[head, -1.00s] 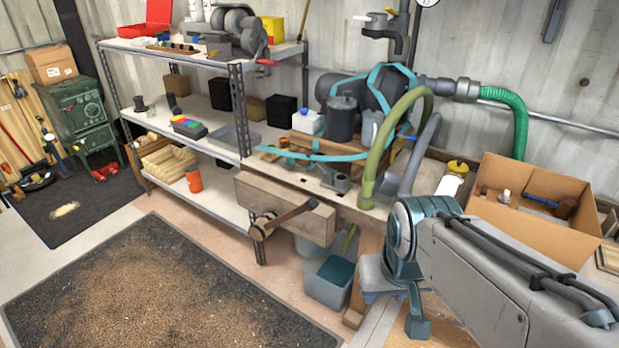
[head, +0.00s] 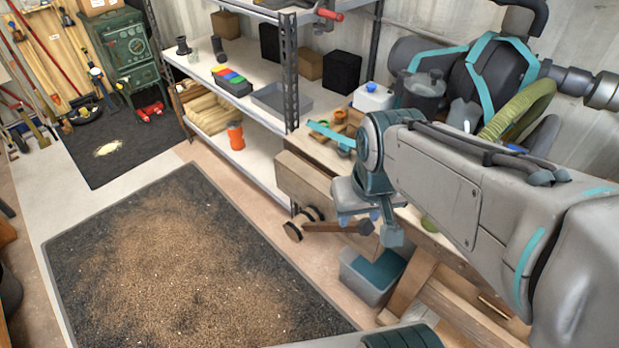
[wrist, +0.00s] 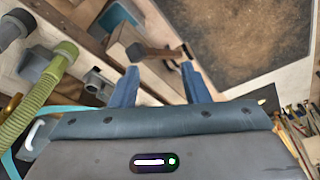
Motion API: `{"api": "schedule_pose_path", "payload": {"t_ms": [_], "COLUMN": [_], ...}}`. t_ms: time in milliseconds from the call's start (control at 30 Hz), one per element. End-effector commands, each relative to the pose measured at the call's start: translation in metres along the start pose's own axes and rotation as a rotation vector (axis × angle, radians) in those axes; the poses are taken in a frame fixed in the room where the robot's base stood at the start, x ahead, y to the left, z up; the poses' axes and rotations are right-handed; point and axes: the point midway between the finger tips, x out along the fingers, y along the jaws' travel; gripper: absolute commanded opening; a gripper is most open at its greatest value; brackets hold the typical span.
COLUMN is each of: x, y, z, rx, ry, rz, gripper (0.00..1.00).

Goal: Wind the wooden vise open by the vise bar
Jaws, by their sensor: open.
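The wooden vise (head: 305,187) is fixed at the left end of the workbench, and its thick wooden jaw also shows in the wrist view (wrist: 119,52). The vise bar (head: 335,227) is a brown rod lying roughly level in front of the jaw. In the wrist view the bar (wrist: 162,53) runs across, just beyond my fingertips. My gripper (head: 360,218) is open and empty, close above the bar's right part in the head view. In the wrist view the two blue fingers of my gripper (wrist: 160,68) are spread apart. My wrist hides part of the vise and bench.
A teal-grey bin (head: 368,278) stands on the floor below the bench. A metal shelf (head: 291,75) stands behind the vise. Hoses and a dust collector (head: 500,75) crowd the bench. The sawdust-covered mat (head: 180,265) leaves open floor at the left.

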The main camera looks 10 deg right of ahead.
Motion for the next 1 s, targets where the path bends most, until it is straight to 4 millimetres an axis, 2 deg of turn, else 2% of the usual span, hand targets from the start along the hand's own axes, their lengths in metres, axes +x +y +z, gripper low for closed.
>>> {"api": "schedule_pose_path", "payload": {"t_ms": [167,300,500,733,867,1000], "x": [0.027,0.056,0.095,0.117,0.128,0.152], "y": [0.002,0.000,0.000,0.002,0.002,0.002], "z": [-0.032,-0.062,-0.093,-0.107,-0.105,-0.098], "rx": [-0.150,-0.312,-0.495,-0.585,-0.591,-0.590], "ry": [-0.070,-0.131,-0.197,-0.228,-0.232,-0.235], "rz": [-0.018,-0.039,-0.063,-0.075,-0.077,-0.077], "gripper": [0.42,0.42,0.42,0.42,0.42,0.42]}}
